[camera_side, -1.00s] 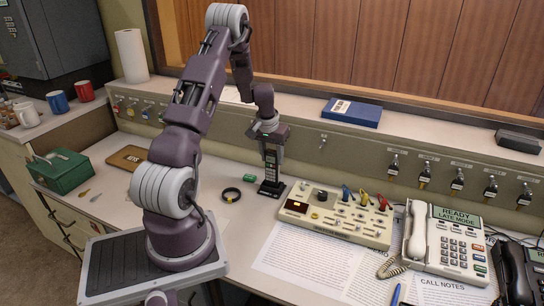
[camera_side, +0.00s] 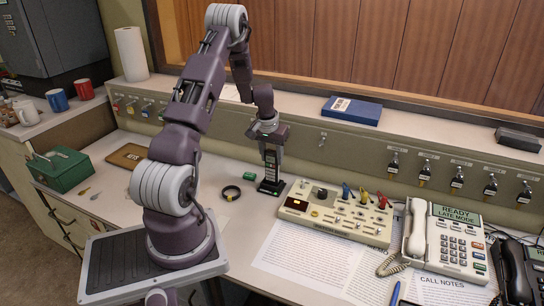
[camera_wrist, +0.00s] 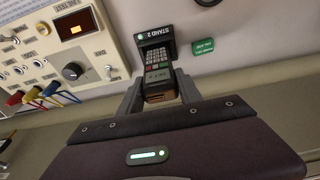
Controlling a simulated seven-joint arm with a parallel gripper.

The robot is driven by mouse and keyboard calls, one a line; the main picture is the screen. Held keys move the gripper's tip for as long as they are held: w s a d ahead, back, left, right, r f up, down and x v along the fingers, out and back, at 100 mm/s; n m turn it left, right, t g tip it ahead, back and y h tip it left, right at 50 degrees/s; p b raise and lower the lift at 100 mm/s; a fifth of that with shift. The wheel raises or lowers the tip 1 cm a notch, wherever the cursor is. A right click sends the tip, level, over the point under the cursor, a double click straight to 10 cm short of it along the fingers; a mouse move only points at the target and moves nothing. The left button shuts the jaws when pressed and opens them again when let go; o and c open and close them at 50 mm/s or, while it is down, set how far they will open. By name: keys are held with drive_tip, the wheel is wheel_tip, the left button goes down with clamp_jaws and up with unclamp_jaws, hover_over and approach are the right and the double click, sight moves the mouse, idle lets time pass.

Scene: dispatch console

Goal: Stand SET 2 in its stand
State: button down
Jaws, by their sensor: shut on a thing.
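My gripper (camera_wrist: 160,94) is shut on SET 2, a dark handset with a keypad (camera_wrist: 157,65). In the side view the handset (camera_side: 271,160) is upright below my gripper (camera_side: 269,147). Its lower end is at the small black stand (camera_side: 270,188) on the desk.
A beige switch console (camera_side: 338,213) stands close to the right of the stand. A black ring (camera_side: 230,193) and a small green block (camera_side: 249,176) lie to its left. The panel wall with hanging keys (camera_side: 424,170) runs behind. A white phone (camera_side: 447,243) stands further right.

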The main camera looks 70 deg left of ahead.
drive_tip(key=shift+f, duration=0.1)
drive_tip(key=shift+c, duration=1.2)
unclamp_jaws()
drive_tip(key=shift+w+a+v, duration=0.2)
drive_tip(key=shift+v, duration=0.95)
drive_tip(key=shift+w+a+v, duration=0.15)
drive_tip(key=shift+v, duration=1)
drive_tip(key=shift+w+a+v, duration=0.2)
drive_tip(key=shift+v, duration=0.9)
